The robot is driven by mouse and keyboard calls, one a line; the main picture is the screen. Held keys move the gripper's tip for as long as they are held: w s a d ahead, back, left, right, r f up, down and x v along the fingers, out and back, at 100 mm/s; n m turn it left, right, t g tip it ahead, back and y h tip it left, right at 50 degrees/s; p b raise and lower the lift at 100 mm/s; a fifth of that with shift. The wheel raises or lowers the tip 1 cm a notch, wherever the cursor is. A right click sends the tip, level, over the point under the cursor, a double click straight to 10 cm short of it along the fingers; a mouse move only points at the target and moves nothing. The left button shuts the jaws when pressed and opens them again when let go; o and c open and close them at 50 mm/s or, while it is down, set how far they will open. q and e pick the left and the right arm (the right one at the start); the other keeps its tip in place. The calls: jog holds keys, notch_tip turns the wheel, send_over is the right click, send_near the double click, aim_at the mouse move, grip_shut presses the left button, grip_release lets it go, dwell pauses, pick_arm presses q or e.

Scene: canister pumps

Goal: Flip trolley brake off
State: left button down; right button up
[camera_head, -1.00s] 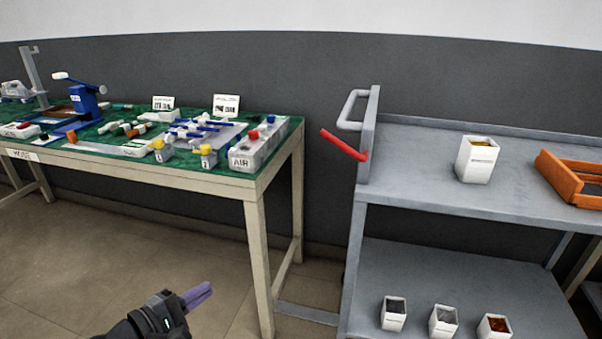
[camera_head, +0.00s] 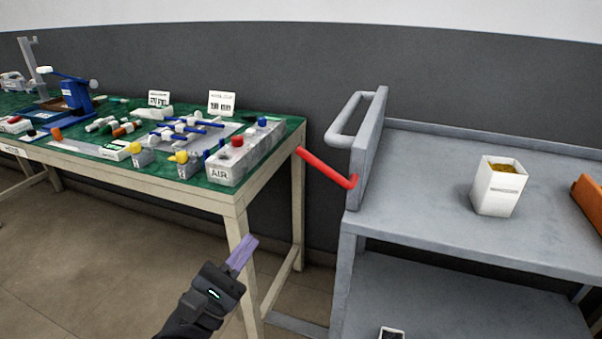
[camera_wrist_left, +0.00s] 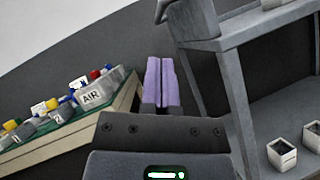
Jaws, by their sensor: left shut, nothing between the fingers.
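The grey trolley (camera_head: 420,178) stands at the right in the head view, with a push handle (camera_head: 348,120) on its left end. The red brake lever (camera_head: 327,168) sticks out from that end, sloping up to the left toward the bench. My left gripper (camera_head: 243,252) is shut and empty, in front of the bench leg, below and to the left of the lever and apart from it. In the left wrist view its purple fingers (camera_wrist_left: 161,82) are together. The trolley (camera_wrist_left: 240,100) shows there at the right; I cannot make out the red lever. My right gripper is out of view.
A bench (camera_head: 225,199) with a green top stands at the left, its corner close to the lever tip. An AIR box (camera_head: 245,152) sits on that corner. A white canister (camera_head: 498,187) and an orange tray (camera_head: 590,203) are on the trolley's top shelf.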

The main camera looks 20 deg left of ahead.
aim_at(321, 166)
pick_arm(q)
jog(key=s+d+r+p+x, duration=0.1)
jog(key=r+x, duration=0.1)
jog(key=x, duration=1.1)
jog(key=shift+s, duration=0.3)
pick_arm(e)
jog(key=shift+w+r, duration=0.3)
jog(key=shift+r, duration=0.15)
pick_arm(q)
jog(key=shift+f, duration=0.1)
jog(key=shift+d, duration=0.1)
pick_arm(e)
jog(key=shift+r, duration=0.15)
pick_arm(q)
jog(key=shift+r+m+g+h+p, duration=0.3)
jog(key=shift+r+m+p, duration=0.1)
jog(key=shift+m, duration=0.2)
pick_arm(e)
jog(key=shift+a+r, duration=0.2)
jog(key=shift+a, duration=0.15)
